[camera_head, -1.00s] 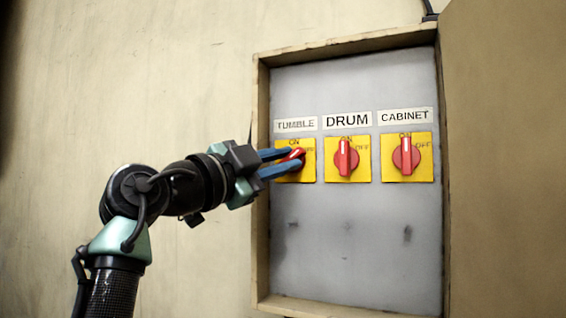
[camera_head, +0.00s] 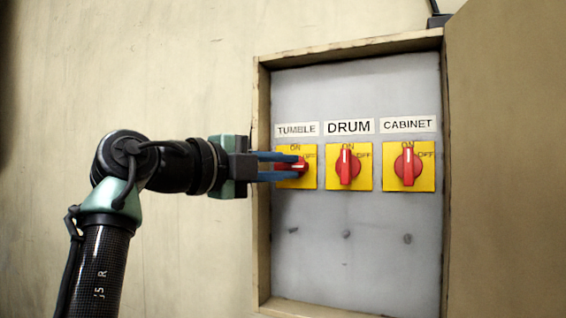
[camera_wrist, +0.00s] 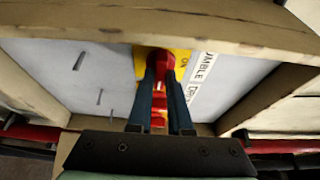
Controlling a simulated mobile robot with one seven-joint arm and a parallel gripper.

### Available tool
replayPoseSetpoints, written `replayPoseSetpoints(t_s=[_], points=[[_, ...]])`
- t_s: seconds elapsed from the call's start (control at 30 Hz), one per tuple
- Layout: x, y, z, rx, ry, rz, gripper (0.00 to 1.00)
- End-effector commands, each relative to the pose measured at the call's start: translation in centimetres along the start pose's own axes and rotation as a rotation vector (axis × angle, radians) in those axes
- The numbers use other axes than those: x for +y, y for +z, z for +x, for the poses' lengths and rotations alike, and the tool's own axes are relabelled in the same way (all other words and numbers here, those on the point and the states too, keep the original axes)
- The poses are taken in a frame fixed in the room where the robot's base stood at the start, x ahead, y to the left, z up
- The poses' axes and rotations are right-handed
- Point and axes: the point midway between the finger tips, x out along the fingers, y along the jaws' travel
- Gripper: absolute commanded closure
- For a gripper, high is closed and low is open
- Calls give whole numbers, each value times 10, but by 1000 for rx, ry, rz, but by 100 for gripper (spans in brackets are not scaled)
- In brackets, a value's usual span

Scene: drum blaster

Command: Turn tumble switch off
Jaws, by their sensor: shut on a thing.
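The tumble switch is a red rotary knob (camera_head: 301,165) on a yellow plate (camera_head: 310,180) under the TUMBLE label (camera_head: 297,129). It is the leftmost of three switches. My gripper (camera_head: 297,166) reaches in from the left, its two blue fingers shut on the red knob, one above and one below. The fingers cover much of the knob. Its visible tip points right, toward the OFF side. In the wrist view the red knob (camera_wrist: 160,62) sits between the two fingers (camera_wrist: 160,90) in front of the yellow plate.
The DRUM switch (camera_head: 348,166) and CABINET switch (camera_head: 408,166) stand to the right, both knobs upright at ON. A wooden frame (camera_head: 262,230) surrounds the grey panel (camera_head: 345,270). An open door (camera_head: 505,160) stands at the right.

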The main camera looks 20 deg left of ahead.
Motion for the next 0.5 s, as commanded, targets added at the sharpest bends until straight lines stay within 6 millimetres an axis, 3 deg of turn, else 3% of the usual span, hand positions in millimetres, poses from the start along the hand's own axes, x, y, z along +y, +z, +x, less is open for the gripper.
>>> replayPoseSetpoints(t_s=[0.47, 0.5], points=[[0, 0, 0, -3, 6, 15, 100], [0, 0, 0, -3, 6, 15, 77]])
